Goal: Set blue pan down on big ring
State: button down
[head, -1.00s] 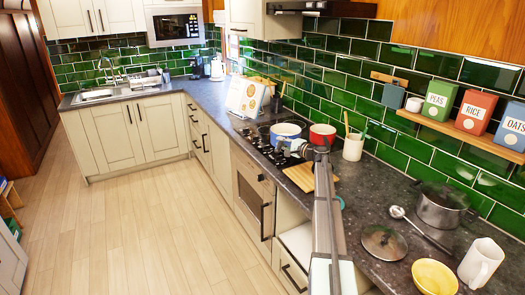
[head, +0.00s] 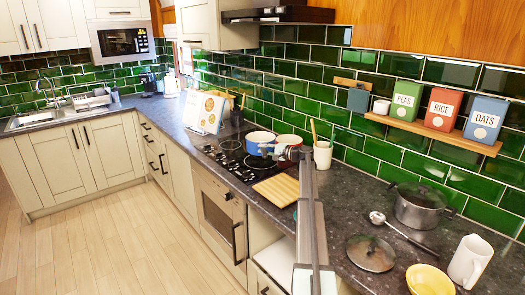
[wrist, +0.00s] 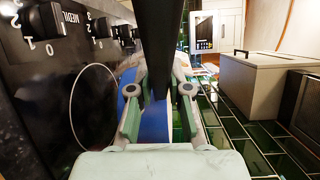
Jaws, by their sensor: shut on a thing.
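The blue pan (head: 259,143), with a pale inside, is at the right part of the black hob (head: 222,160). My gripper (head: 284,154) is shut on its handle. In the wrist view the fingers (wrist: 159,92) close around the dark handle (wrist: 152,40), and the blue side of the pan (wrist: 129,118) shows behind them. A large ring outline (wrist: 72,112) shows on the hob at the left, beside the pan. I cannot tell whether the pan touches the hob. The red pan (head: 298,139) stands just behind and right of the blue pan, partly hidden.
Hob knobs (wrist: 101,27) show close in the wrist view. A steel pot (head: 420,208) stands further right.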

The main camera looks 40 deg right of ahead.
jog(key=shift+b, duration=0.55)
jog(key=shift+f+b, duration=2.15)
jog(key=shift+f, duration=1.25)
jog(key=c, duration=1)
grip_release()
jog(key=shift+f, duration=0.15)
jog(key=c, duration=0.4)
